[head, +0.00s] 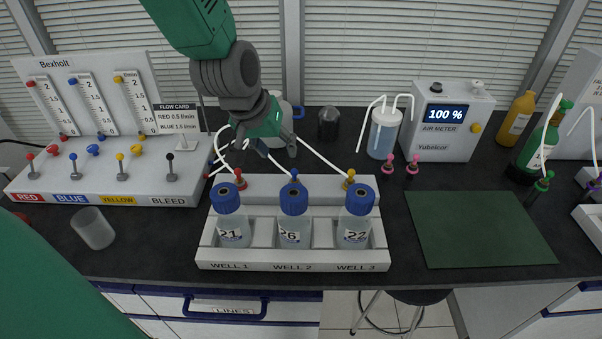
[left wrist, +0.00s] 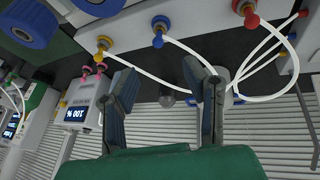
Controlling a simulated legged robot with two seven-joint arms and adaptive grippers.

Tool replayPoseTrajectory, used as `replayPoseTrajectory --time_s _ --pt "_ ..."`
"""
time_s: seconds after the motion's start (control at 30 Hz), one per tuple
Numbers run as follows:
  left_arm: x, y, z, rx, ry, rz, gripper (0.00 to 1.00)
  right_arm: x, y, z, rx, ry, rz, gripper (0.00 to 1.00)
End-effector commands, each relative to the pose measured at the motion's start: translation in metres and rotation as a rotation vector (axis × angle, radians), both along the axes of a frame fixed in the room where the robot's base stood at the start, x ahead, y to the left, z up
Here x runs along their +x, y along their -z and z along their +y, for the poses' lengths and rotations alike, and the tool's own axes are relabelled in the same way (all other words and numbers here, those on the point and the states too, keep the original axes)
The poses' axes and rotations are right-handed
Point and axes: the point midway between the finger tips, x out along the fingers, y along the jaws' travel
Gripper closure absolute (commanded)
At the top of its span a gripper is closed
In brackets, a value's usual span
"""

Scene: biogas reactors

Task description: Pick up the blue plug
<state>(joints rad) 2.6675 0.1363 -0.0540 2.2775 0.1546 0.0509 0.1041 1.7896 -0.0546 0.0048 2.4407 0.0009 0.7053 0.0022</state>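The blue plug (head: 294,175) sits on the back ledge of the white well rack (head: 292,267), behind the middle bottle, with a white tube running from it. In the left wrist view the blue plug (left wrist: 159,36) shows beyond the fingertips, clear of them. My left gripper (head: 277,151) hangs just behind and slightly left of the plug. In the left wrist view its two fingers (left wrist: 160,74) are spread apart with nothing between them. My right gripper is not in view.
A red plug (head: 240,180) and a yellow plug (head: 348,180) sit either side on the ledge. White tubes cross behind the rack. A green mat (head: 478,228) lies clear at right.

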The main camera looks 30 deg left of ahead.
Motion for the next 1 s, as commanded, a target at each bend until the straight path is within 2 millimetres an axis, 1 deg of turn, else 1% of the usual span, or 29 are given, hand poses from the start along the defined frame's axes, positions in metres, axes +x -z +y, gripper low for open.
replayPoseTrajectory --time_s 0.03,0.1,0.2,0.3,0.53,0.7,0.8,1.0 --pt "0.004 0.012 0.0 -0.001 0.0 0.005 0.6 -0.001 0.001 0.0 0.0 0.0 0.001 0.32" --pt "0.011 0.026 0.0 -0.001 0.0 0.005 0.6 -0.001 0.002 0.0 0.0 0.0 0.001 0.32" --pt "0.02 0.042 -0.001 -0.002 0.0 0.005 0.6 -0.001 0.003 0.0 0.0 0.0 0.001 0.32" --pt "0.026 0.053 -0.001 -0.001 0.0 0.005 0.6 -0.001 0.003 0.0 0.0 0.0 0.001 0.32" --pt "0.033 0.066 -0.002 -0.001 0.0 0.003 0.6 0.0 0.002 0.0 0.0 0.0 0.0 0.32" --pt "0.049 0.089 -0.005 -0.001 0.0 0.005 0.6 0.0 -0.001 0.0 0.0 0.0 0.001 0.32" --pt "0.054 0.099 -0.005 -0.001 -0.001 0.003 0.6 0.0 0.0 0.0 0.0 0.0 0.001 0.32" --pt "0.055 0.103 -0.005 -0.001 -0.001 0.001 0.6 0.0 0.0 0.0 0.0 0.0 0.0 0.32"
